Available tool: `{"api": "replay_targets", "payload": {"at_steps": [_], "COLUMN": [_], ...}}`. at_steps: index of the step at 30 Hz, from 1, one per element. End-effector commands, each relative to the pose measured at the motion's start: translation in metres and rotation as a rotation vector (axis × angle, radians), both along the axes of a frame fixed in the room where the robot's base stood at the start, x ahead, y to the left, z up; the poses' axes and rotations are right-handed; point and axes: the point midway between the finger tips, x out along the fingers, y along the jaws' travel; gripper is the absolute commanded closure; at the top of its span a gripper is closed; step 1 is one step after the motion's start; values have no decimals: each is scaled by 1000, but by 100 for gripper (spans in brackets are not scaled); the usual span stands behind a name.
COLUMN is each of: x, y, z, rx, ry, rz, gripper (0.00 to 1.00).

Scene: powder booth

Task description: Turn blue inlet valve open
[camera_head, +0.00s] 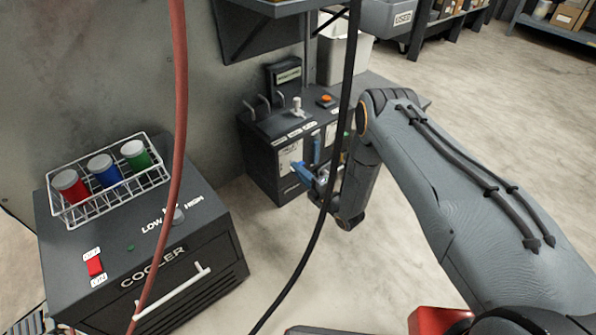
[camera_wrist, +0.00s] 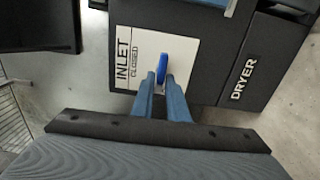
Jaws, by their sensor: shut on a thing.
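The blue inlet valve handle (camera_wrist: 164,63) stands in front of a white plate (camera_wrist: 135,75) marked INLET and CLOSED in the wrist view. My gripper (camera_wrist: 161,82) is shut on the handle, with one blue-grey finger on each side of its near end. In the head view my gripper (camera_head: 299,169) reaches from the right to the front of the dark dryer unit (camera_head: 262,165). The handle is hard to tell from my fingers there.
The dryer has pipes and an orange button (camera_head: 326,98) on top. A cooler (camera_head: 215,262) with a wire rack (camera_head: 76,214) of cups stands to the left. A red hose (camera_head: 180,90) and a black cable (camera_head: 345,95) hang across the view. Open floor lies between cooler and dryer.

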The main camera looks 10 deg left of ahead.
Motion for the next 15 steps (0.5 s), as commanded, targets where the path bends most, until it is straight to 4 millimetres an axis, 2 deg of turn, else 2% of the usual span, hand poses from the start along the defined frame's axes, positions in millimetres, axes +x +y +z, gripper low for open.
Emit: {"api": "replay_targets", "payload": {"at_steps": [3,4,6,15], "x": [-1,-1,-1,-1], "y": [-1,-1,-1,-1], "z": [-1,-1,-1,0], "rx": [-2,-2,-1,0], "ry": [3,3,3,1], "rz": [-1,-1,-1,-1], "gripper": [100,85,73,72]}}
